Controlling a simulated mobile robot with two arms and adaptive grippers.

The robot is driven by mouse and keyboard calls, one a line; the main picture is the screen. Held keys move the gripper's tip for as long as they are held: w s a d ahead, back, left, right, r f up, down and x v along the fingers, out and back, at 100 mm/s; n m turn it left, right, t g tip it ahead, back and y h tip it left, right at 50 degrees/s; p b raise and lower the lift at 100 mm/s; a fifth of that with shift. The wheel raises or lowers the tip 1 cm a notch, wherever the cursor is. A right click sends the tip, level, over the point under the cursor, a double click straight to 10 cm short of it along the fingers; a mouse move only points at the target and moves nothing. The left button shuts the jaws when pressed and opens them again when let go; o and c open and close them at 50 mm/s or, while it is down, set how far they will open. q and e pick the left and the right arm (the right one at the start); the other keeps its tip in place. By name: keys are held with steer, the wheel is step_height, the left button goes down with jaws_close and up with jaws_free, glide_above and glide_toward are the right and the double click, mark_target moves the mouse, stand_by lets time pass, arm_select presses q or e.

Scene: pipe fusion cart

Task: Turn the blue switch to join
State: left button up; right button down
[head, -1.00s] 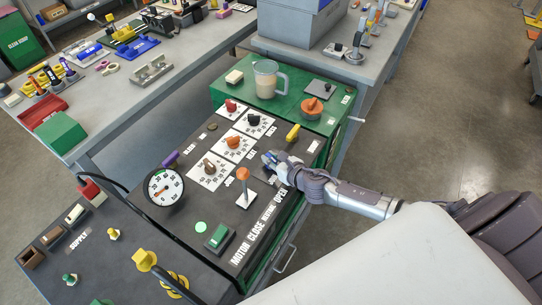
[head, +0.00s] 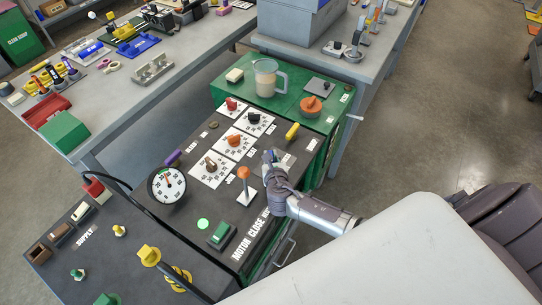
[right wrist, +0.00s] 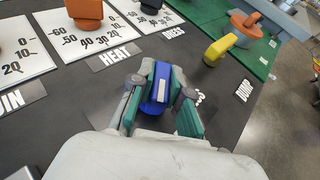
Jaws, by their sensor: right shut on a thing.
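The blue switch (right wrist: 157,88) stands on the dark panel (right wrist: 75,130) in the right wrist view. My right gripper (right wrist: 160,82) is shut on it, with one green-padded finger on each side. In the head view my right gripper (head: 270,160) is over the right part of the panel, and it mostly hides the switch there. A label beside the switch is partly covered by a finger. My left gripper is not in view.
An orange-topped lever (head: 243,175) stands close left of my right gripper. A yellow handle (head: 292,131) is behind it. Red, black and orange knobs, a round gauge (head: 167,185) and a green rocker (head: 219,235) share the panel. A jug (head: 265,77) stands behind.

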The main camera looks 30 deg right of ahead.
stand_by(0.3)
steer(key=c, duration=1.1)
jaws_free()
steer(key=shift+s, duration=0.1)
steer(key=v, duration=1.2)
steer(key=shift+a, duration=0.1)
